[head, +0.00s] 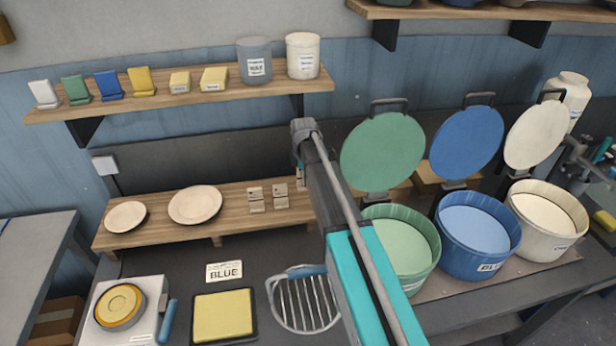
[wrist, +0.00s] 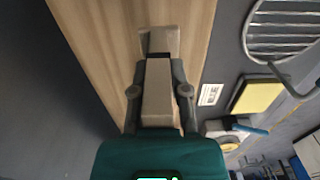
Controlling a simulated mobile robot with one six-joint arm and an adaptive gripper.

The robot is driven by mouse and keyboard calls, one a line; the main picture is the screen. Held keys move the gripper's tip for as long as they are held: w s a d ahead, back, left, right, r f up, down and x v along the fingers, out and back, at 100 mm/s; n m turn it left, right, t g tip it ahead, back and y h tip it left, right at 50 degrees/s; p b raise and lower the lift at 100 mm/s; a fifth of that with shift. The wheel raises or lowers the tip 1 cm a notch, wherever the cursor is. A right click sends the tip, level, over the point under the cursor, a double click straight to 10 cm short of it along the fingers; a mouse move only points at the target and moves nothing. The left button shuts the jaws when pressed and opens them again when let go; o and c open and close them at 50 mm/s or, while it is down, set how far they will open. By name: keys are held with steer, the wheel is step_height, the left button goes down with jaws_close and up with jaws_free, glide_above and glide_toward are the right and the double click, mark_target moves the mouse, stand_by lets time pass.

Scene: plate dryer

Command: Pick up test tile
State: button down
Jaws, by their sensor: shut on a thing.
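In the wrist view my gripper (wrist: 159,92) has its two fingers closed on the sides of a narrow beige test tile (wrist: 158,88). The tile lies between the fingers, over the wooden shelf (wrist: 95,30). A shorter grey-beige block (wrist: 160,40) shows just beyond its far end; I cannot tell whether they touch. In the head view my arm hides the fingers and most of the held tile.
Two plates (head: 195,205) sit on the low shelf's left part. Below are a wire-ribbed holder (head: 290,300), a yellow sponge pad (head: 223,315), a BLUE card (head: 224,271) and a scale-like device (head: 115,325). Green, blue (head: 478,240) and cream glaze buckets stand right of my arm, lids raised.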

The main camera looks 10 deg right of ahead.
steer(key=shift+r+p, duration=0.95)
steer(key=shift+r, duration=0.3)
steer(key=shift+w, duration=0.1)
steer(key=w, duration=0.1)
steer(key=w+d+r+p, duration=0.1)
steer(key=shift+w+d+r, duration=0.1)
steer(key=shift+w+d, duration=0.15)
steer(key=shift+w, duration=0.1)
steer(key=shift+a, duration=0.1)
